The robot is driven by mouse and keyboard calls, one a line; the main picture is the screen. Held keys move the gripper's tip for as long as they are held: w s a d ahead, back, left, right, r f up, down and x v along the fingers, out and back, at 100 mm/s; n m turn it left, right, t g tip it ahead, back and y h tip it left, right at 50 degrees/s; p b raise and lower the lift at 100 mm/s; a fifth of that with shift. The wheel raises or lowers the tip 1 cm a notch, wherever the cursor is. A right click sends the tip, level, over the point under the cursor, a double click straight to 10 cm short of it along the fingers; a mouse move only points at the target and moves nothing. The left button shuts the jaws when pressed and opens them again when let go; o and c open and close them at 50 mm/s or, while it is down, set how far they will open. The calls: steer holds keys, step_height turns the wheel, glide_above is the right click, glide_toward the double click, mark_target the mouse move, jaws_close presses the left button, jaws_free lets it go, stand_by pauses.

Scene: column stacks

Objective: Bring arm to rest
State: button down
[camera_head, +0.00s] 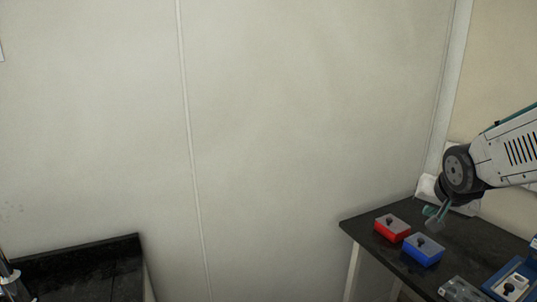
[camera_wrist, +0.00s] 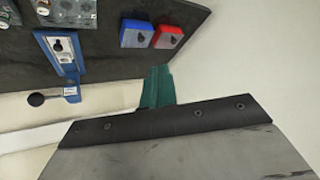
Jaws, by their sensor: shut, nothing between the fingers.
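My arm reaches in from the right edge in the head view. My gripper (camera_head: 434,221) points down above the dark table, over the back of the blue box. It is shut and holds nothing. In the wrist view its green fingers (camera_wrist: 157,85) are together in front of the dark wrist edge, and the boxes lie beyond them.
A dark table (camera_head: 375,234) at the right holds a red box (camera_head: 392,228), a blue box (camera_head: 423,250), a grey block (camera_head: 461,290) and a blue fixture (camera_head: 513,286). Another dark table (camera_head: 80,270) stands at lower left. Bare wall panels (camera_head: 300,120) stand behind; the gap between the tables is free.

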steer(key=s+a+n+g+y, duration=0.1)
steer(key=s+a+n+g, duration=0.2)
steer(key=s, duration=0.9)
steer(key=s+a+r+n+g+y, duration=0.1)
steer(key=s+a+n+g, duration=0.2)
steer(key=s+a, duration=0.4)
steer(key=s, duration=0.6)
steer(key=shift+s+a, duration=0.25)
steer(key=shift+a, duration=0.05)
steer(key=shift+r, duration=0.1)
